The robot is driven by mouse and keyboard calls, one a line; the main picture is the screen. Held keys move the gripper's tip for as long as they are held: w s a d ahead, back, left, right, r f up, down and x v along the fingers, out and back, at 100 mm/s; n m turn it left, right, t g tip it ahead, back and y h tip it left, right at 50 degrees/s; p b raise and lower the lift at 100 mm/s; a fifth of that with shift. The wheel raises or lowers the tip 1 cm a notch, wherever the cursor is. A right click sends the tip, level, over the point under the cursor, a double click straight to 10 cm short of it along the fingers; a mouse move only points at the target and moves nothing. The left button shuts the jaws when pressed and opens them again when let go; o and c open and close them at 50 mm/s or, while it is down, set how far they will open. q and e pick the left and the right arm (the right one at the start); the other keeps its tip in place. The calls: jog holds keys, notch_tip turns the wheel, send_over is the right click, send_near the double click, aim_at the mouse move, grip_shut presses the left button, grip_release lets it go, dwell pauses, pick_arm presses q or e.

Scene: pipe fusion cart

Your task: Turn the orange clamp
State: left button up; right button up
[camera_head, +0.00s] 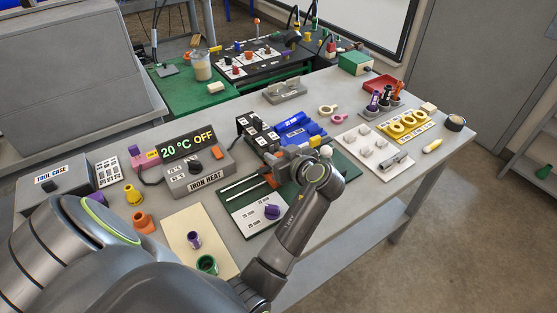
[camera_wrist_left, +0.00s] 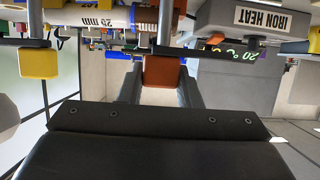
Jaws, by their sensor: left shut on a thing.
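The orange clamp (camera_head: 271,181) shows as a small orange piece on the green board of the pipe fixture, beside the blue block. My left gripper (camera_head: 281,172) reaches over the fixture from the right and hides part of it. In the left wrist view the orange block of the clamp (camera_wrist_left: 161,71) sits between the two dark fingers of my left gripper (camera_wrist_left: 160,86), which is shut on it. My right gripper is in neither view.
The iron heat box (camera_head: 198,172) with a "20°C OFF" display stands left of the fixture. A blue pipe holder (camera_head: 297,128) lies just behind. A purple knob (camera_head: 272,212) stands on the front white plate. Yellow rings (camera_head: 404,125) lie to the right.

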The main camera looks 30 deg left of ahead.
pick_arm(q)
jog(key=shift+f+n+g, duration=0.1)
jog(key=shift+n+g, duration=0.2)
jog(key=shift+g, duration=0.1)
jog(key=o, duration=1)
